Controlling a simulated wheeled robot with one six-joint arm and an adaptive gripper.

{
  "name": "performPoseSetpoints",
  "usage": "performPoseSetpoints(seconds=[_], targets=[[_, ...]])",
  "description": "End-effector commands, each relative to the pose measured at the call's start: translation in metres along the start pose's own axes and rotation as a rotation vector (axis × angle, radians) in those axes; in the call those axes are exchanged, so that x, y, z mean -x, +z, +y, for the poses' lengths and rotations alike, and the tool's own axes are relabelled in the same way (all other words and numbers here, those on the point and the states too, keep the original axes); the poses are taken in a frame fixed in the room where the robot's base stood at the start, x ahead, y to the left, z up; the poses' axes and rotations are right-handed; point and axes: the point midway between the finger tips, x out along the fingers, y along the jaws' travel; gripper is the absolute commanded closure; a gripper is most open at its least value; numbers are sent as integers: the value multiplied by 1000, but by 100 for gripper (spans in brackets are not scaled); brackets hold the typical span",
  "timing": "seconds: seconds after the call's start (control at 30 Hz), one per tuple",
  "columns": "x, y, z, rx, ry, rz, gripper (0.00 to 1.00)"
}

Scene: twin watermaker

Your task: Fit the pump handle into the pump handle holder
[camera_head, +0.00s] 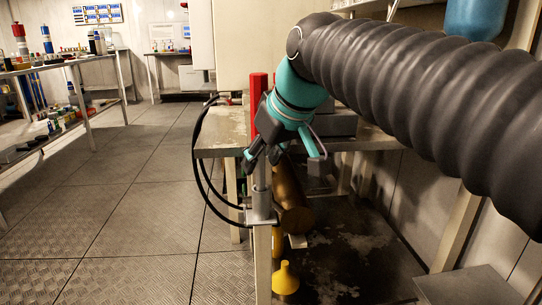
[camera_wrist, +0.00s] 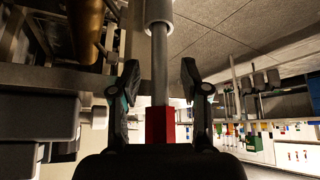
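The pump handle has a red grip (camera_head: 259,95) and a grey metal rod (camera_wrist: 159,65). It stands upright at the table's front corner. The rod's lower end meets the pale cylindrical pump handle holder (camera_head: 262,205) and appears to be inside it; the exact depth is hidden. The holder also shows at the top of the wrist view (camera_wrist: 158,12). My gripper (camera_head: 285,157) is around the handle near where red meets grey. In the wrist view, my fingers (camera_wrist: 160,92) stand apart on both sides with visible gaps to the rod.
A worn table (camera_head: 220,130) stands behind the handle, with black hoses (camera_head: 197,165) looping at its left. A brass-coloured cylinder (camera_head: 290,200) and a yellow funnel-shaped piece (camera_head: 285,278) are below. Shelves with small items (camera_head: 50,65) line the left. The floor between is clear.

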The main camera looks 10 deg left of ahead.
Motion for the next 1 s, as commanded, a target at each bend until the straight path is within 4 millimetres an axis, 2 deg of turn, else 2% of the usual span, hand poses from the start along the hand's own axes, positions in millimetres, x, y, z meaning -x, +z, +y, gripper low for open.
performPoseSetpoints(seconds=[0.23,0.37,0.8,1.0], targets=[[0,0,0,0,1,-1,53],[10,0,1,0,2,2,53],[91,-1,1,0,2,3,53],[114,0,0,1,1,1,53]])
